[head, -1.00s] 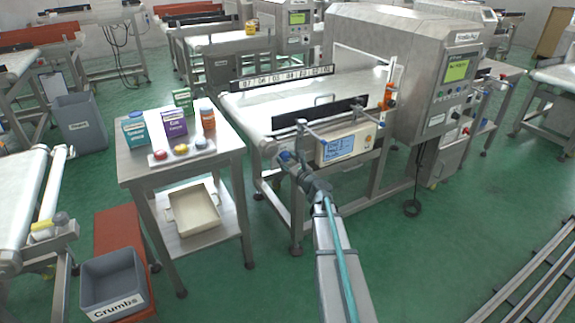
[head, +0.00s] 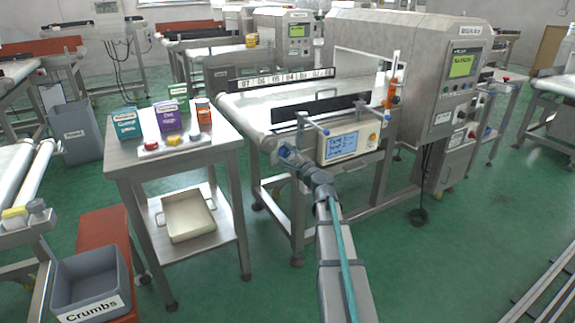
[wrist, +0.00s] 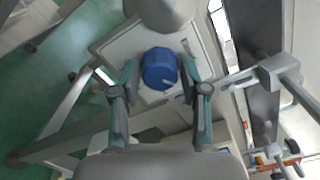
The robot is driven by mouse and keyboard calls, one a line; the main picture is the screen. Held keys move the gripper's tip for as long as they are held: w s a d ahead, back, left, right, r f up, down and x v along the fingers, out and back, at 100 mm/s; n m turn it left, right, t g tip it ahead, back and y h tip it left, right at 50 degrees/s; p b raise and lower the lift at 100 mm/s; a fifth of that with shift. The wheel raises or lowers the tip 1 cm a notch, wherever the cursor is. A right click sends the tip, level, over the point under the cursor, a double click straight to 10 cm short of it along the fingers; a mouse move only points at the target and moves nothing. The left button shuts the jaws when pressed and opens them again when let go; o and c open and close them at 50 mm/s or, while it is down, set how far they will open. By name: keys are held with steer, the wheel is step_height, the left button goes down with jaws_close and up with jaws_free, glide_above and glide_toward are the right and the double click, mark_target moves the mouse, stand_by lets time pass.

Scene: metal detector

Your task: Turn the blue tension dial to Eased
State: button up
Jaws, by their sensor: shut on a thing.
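The blue tension dial (wrist: 160,69) sits on a pale plate (wrist: 120,45) on the conveyor frame, in the middle of the wrist view. A light pointer line shows on its face, toward the lower right of the picture. My gripper (wrist: 159,76) has a finger on each side of the dial and is shut on it. In the head view my gripper (head: 287,152) is at the near left end of the conveyor (head: 260,105), left of the display box. The dial is too small and covered to make out there. I cannot read any Eased mark.
The display box (head: 349,143) with a lit screen hangs close to the right of my gripper. A metal rod with a clamp (wrist: 270,75) is near the right finger. A steel table (head: 125,165) with cartons stands to the left.

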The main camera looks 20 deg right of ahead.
steer(key=n+b, duration=0.6)
steer(key=b, duration=0.1)
steer(key=shift+f+n, duration=0.3)
steer(key=n+b, duration=0.4)
steer(key=shift+r+b, duration=0.25)
steer(key=shift+b, duration=0.05)
steer(key=shift+n, duration=0.4)
steer(key=o, duration=1.1)
steer(key=shift+o, duration=0.2)
steer(key=s, duration=1.2)
steer(key=shift+d, duration=0.4)
